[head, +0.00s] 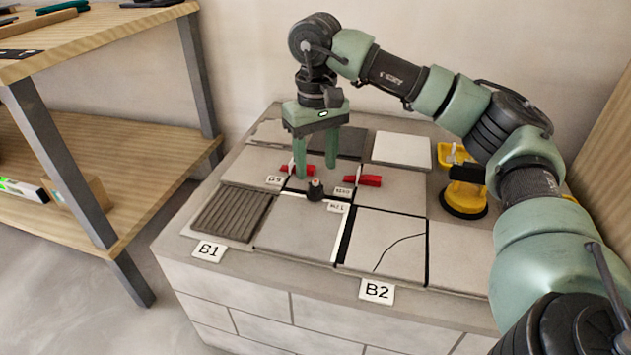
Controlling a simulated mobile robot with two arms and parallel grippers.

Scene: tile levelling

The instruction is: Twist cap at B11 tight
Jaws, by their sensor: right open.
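A black cap (315,188) with a small reddish top stands at the joint between tiles, near the middle of the worktop. Small white tags lie around it, one just in front (337,207) and one to its right (343,193); their print is too small to read surely. My right gripper (316,172) points down with its two fingers apart, just behind and above the cap. No object shows between the fingers, and I cannot tell the exact height gap. My left gripper is not in view.
Red clips (364,180) lie either side of the gripper. A yellow-and-black suction lifter (463,196) and a yellow tray stand at right. A ribbed tile (232,213) and a cracked tile (384,244) lie in front, by labels B1 and B2. A wooden shelf (110,170) stands at left.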

